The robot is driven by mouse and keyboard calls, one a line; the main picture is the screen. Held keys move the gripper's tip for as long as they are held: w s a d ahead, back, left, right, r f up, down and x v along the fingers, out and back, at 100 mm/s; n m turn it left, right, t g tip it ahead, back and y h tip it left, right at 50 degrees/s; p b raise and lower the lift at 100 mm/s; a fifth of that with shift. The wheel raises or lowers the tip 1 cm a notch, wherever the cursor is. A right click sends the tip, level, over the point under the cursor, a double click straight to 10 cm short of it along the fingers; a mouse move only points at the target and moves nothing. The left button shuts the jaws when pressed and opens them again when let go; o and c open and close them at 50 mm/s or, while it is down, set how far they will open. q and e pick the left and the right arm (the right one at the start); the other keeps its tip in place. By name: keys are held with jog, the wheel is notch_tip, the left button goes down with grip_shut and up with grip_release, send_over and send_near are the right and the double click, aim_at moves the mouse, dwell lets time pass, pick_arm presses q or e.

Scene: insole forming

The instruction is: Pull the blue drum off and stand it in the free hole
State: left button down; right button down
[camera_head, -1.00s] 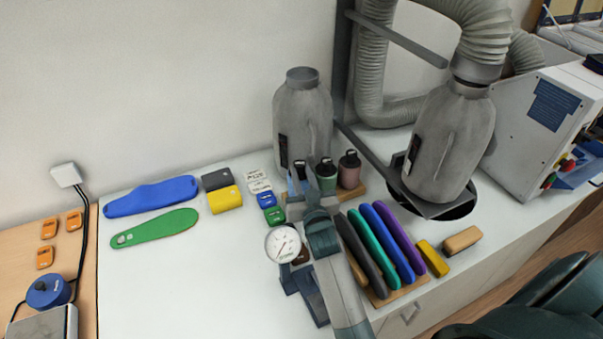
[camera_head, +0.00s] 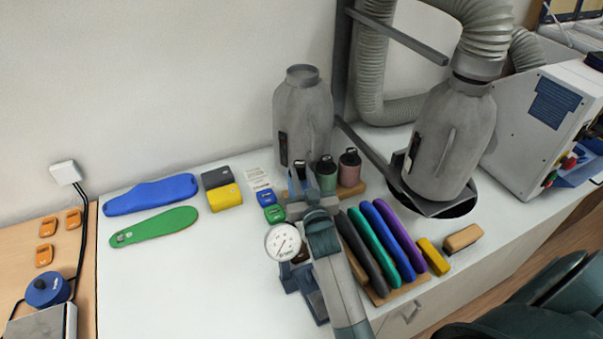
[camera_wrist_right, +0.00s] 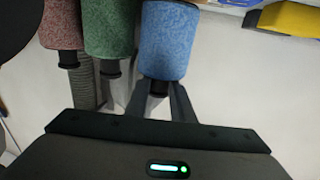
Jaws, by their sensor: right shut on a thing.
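The blue drum (camera_wrist_right: 168,42) is large in the right wrist view, with a black neck. In the head view the blue drum (camera_head: 292,186) is mostly hidden behind my right gripper (camera_head: 301,178). That gripper is shut on the drum's black neck; its fingers (camera_wrist_right: 160,96) also show in the wrist view. The green drum (camera_head: 326,178) and the pink drum (camera_head: 349,171) stand upright beside it at a wooden rack (camera_head: 355,189). The free hole cannot be made out. My left gripper is not in view.
A dial gauge (camera_head: 283,242) stands close left of my right arm. Several coloured bars, among them a purple bar (camera_head: 399,239), lie to its right. Two grey bottle-shaped vessels (camera_head: 302,115) stand behind. The front left of the white table (camera_head: 190,290) is clear.

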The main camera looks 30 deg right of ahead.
jog(key=shift+f, duration=0.5)
dwell(0.8)
jog(key=c, duration=1.2)
grip_release()
jog(key=shift+r, duration=0.1)
jog(key=shift+s+r+p, duration=0.2)
jog(key=shift+r+p, duration=1.2)
jog(key=shift+r, duration=0.05)
jog(key=shift+s+r+p, duration=0.2)
jog(key=shift+r+p, duration=1.15)
jog(key=shift+r, duration=0.05)
jog(key=shift+s, duration=0.1)
